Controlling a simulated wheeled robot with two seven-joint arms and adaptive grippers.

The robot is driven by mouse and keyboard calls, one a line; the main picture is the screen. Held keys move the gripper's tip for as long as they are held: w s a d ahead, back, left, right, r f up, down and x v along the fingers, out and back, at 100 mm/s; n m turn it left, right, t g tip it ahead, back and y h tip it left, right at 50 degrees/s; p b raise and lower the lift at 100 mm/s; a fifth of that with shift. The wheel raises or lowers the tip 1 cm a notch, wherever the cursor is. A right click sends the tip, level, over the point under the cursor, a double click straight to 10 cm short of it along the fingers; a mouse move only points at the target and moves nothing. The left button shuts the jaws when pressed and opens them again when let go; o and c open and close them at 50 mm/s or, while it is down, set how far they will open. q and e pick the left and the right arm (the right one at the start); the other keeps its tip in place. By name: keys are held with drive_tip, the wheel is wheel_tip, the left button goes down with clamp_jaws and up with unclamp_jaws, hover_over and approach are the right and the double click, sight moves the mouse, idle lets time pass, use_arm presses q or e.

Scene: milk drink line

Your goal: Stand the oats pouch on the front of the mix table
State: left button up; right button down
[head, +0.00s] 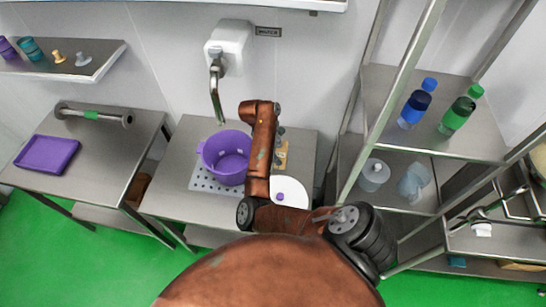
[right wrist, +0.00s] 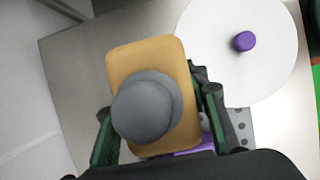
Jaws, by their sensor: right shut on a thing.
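The oats pouch (right wrist: 177,65) is tan with a round grey cap, seen from above in the right wrist view. My right gripper (right wrist: 160,125) is shut on it, with a green-lined finger on either side. In the head view the pouch (head: 282,155) is a small tan patch beside my right gripper (head: 279,138), mostly hidden by my arm. The steel mix table (head: 190,135) is under it. I cannot tell whether the pouch's base touches the table. My left gripper is not in view.
A purple pot (head: 226,158) stands on a perforated plate (head: 203,178) left of my arm, under a wall tap (head: 216,90). A white round lid (head: 297,188) with a purple knob lies in front of the pouch. A steel rack (head: 450,145) stands to the right.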

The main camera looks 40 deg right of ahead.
drive_tip(key=w+f, duration=0.2)
drive_tip(key=f, duration=0.1)
drive_tip(key=shift+w, duration=0.4)
drive_tip(key=shift+d+f+p, duration=0.1)
drive_tip(key=shift+f+p, duration=0.25)
drive_tip(key=shift+f, duration=1.2)
drive_tip(key=shift+f, duration=0.1)
drive_tip(key=c, duration=1.1)
unclamp_jaws()
drive_tip(key=shift+c, duration=0.2)
